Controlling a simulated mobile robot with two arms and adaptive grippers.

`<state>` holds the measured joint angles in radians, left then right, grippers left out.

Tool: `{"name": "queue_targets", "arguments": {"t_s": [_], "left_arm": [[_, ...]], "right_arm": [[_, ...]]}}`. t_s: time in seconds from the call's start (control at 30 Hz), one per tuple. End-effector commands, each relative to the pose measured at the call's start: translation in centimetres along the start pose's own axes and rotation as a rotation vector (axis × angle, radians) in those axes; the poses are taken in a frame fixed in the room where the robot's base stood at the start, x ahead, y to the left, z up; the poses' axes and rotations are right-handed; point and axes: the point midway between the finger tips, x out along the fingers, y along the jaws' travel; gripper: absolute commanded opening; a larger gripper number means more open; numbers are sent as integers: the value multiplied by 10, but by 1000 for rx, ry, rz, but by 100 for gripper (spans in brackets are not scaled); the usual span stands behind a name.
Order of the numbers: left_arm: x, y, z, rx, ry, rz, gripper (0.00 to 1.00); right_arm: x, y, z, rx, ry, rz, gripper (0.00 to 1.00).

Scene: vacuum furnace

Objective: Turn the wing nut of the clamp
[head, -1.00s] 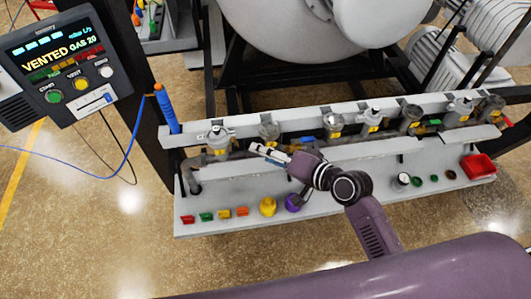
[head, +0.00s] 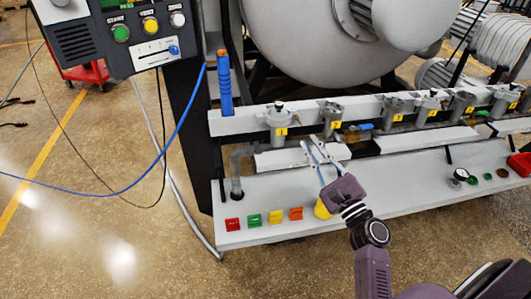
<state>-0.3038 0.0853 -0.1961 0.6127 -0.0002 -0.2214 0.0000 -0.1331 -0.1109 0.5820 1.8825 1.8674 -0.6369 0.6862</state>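Several grey metal clamp or valve fittings with yellow tags stand along the rail in the head view. The leftmost one (head: 281,120) has a dark top, and a second fitting (head: 332,117) stands just to its right. The pieces are too small for me to tell which part is a wing nut. My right gripper (head: 318,150) is over the shelf, just in front of these two fittings. Its pale fingers point away from me toward the rail and look spread apart, with nothing visible between them. My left gripper is not in view.
A blue cylinder (head: 225,88) stands at the rail's left end. Red, green, yellow and orange blocks (head: 254,220) line the shelf's front edge, and a yellow object (head: 322,208) is partly behind my arm. A control panel (head: 122,35) is at upper left. A red bin (head: 520,164) is at right.

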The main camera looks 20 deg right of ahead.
Motion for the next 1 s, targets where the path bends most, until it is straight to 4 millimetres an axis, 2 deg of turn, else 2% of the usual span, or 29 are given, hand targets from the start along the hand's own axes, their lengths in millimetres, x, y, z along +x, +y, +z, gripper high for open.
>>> {"name": "queue_targets", "arguments": {"t_s": [0.03, 0.17, 0.4, 0.63, 1.0], "left_arm": [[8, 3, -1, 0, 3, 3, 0], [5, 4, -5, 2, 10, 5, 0], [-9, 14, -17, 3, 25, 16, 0], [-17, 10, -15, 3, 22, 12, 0], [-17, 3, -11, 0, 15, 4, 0]], "right_arm": [[-5, -2, -10, 22, 7, -23, 12], [-2, -10, -11, 45, 9, -45, 12], [34, -12, -9, 43, 8, -42, 12], [64, -12, -11, 44, 9, -42, 12], [71, -11, -12, 41, 10, -40, 12]]}}
